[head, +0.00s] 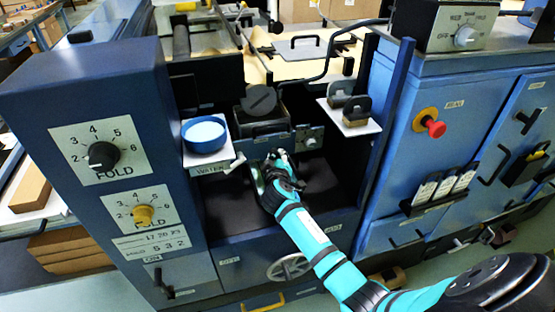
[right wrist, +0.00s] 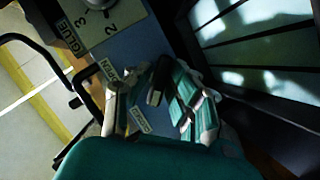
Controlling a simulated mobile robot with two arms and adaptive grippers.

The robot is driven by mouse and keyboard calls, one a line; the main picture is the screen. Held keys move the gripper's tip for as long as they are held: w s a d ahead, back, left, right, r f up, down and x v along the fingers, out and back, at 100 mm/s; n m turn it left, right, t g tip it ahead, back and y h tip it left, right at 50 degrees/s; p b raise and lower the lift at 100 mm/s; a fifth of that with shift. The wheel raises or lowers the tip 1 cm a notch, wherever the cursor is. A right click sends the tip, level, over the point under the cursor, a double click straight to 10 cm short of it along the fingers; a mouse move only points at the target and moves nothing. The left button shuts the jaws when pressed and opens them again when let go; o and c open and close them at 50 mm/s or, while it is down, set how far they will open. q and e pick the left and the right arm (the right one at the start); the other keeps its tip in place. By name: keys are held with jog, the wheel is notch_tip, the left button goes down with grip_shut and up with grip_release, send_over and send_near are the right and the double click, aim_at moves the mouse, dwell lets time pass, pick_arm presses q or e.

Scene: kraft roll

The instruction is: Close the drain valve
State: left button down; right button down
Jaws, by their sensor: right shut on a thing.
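My right gripper (head: 276,160) reaches into the dark bay of the blue machine, below the glue box and right of the water bowl. In the right wrist view its two fingers (right wrist: 158,100) are shut on a small dark handle (right wrist: 155,92), which appears to be the drain valve. My left gripper is out of view.
A blue water bowl (head: 204,134) stands on a white shelf left of the gripper, with a light-coloured lever (head: 234,163) beneath. The glue box (head: 263,110) is just above. A spoked handwheel (head: 288,267) is below. A red knob (head: 435,128) is on the right panel.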

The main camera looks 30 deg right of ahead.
dwell(0.3)
jog(key=c, duration=1.3)
grip_release()
jog(key=shift+s+a, duration=0.1)
jog(key=v, duration=1.1)
jog(key=shift+s+a+r, duration=0.2)
jog(key=shift+s, duration=0.1)
